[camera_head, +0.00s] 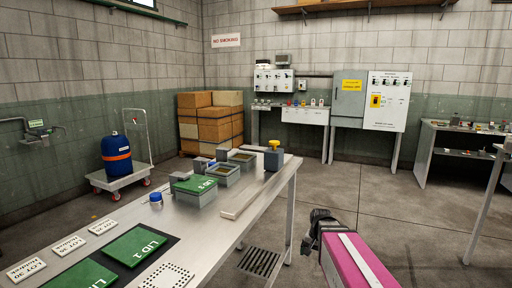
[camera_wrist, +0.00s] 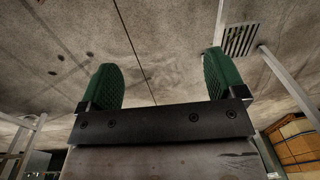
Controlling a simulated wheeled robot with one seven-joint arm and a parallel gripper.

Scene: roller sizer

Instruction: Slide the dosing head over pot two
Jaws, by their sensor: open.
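My gripper (camera_head: 318,218) is off the right side of the metal table, over open floor. A dark grey block with a yellow knob (camera_head: 274,158), perhaps the dosing head, stands at the table's far end, well away from my gripper. Two square open-topped pots, a nearer one (camera_head: 222,180) and a farther one (camera_head: 242,165), stand in a row beside it. I cannot tell which is pot two. A green LID 3 (camera_head: 193,184) sits on the nearest box.
The table (camera_head: 222,232) also bears a green LID 1 plate (camera_head: 134,246), white lot cards (camera_head: 68,245), a perforated plate (camera_head: 168,276), a blue-capped jar (camera_head: 156,199) and a pale bar (camera_head: 239,201). A floor grate (camera_head: 259,262) lies right of it.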

